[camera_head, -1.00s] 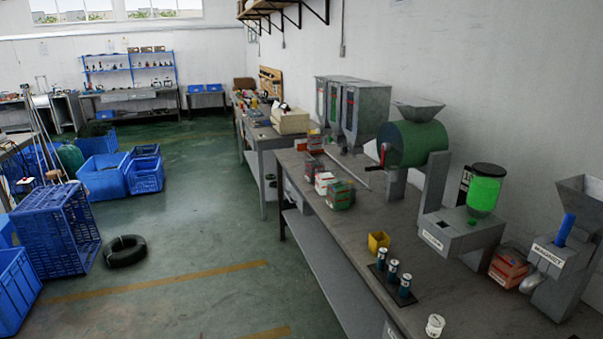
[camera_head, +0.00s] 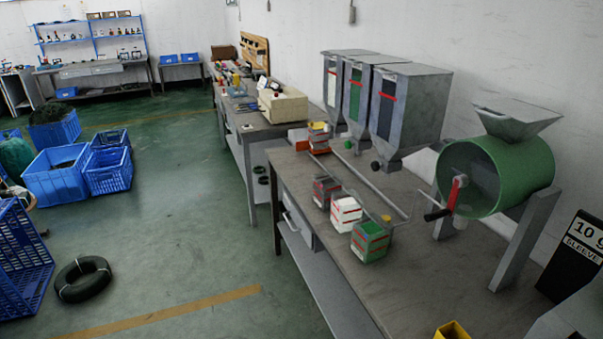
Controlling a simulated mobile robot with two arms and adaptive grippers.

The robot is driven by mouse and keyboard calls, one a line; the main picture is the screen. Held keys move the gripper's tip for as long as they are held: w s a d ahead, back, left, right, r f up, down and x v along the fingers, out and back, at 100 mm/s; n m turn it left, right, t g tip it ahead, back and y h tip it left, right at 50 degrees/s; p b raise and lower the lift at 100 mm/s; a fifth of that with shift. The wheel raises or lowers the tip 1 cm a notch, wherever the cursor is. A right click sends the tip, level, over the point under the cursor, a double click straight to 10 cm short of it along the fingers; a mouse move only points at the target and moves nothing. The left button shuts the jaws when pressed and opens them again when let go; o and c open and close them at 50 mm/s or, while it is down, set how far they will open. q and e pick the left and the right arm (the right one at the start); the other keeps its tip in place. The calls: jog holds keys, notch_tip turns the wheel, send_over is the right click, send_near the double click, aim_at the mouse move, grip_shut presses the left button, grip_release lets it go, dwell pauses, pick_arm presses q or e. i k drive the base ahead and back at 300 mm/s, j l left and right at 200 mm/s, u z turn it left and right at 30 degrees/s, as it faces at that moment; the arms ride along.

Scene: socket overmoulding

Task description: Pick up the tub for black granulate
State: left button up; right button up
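Three small tubs stand in a row on the workbench (camera_head: 430,275): a dark grey and red tub (camera_head: 325,191), a white tub with red bands (camera_head: 345,214) and a green tub with red bands (camera_head: 370,241). The dark one is farthest of the three and looks like the one for black granulate, but no label is readable. An orange-red tub (camera_head: 318,138) stands farther back near the hoppers. Neither of my grippers shows in view.
Grey hoppers with a white (camera_head: 332,87), a green (camera_head: 355,100) and a black window (camera_head: 386,110) stand behind the tubs. A green drum mixer (camera_head: 505,172) with a red crank is at right. A thin rail (camera_head: 370,188) runs behind the tubs.

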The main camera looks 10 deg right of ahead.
aim_at(327, 182)
jog(key=i+j+z, duration=0.1)
jog(key=i, duration=0.35)
jog(key=i+j+z, duration=0.1)
jog(key=i, duration=0.35)
jog(key=i+j+z, duration=0.1)
jog(key=i+j, duration=0.2)
jog(key=i, duration=0.15)
jog(key=i+j+z, duration=0.1)
jog(key=i+j, duration=0.15)
jog(key=i, duration=0.2)
